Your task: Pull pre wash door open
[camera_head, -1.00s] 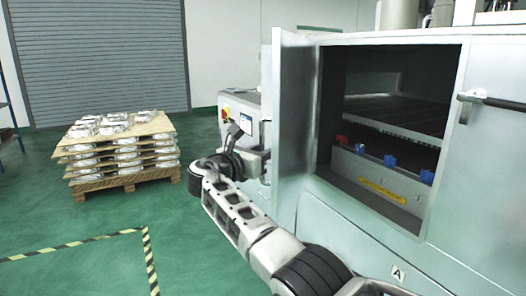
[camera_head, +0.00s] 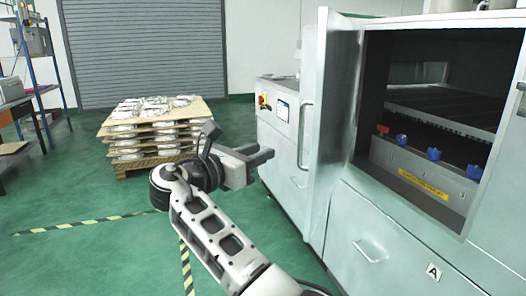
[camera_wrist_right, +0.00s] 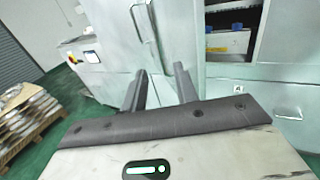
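The pre wash door (camera_head: 337,120) is a pale metal panel standing swung open at the left of the machine's dark opening. Its bar handle (camera_head: 305,135) is on the side facing left. My right gripper (camera_head: 268,157) is in front of and left of the door, apart from the handle. In the right wrist view its two dark fingers (camera_wrist_right: 160,78) are spread with nothing between them, and the door (camera_wrist_right: 178,30) with a handle (camera_wrist_right: 143,22) shows beyond the fingertips. My left gripper is not in view.
The chamber (camera_head: 420,120) holds a ledge with blue and red knobs. A control cabinet (camera_head: 282,130) stands behind the door. A pallet stack of castings (camera_head: 150,130) is at the back left, a blue shelf rack (camera_head: 40,80) at far left.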

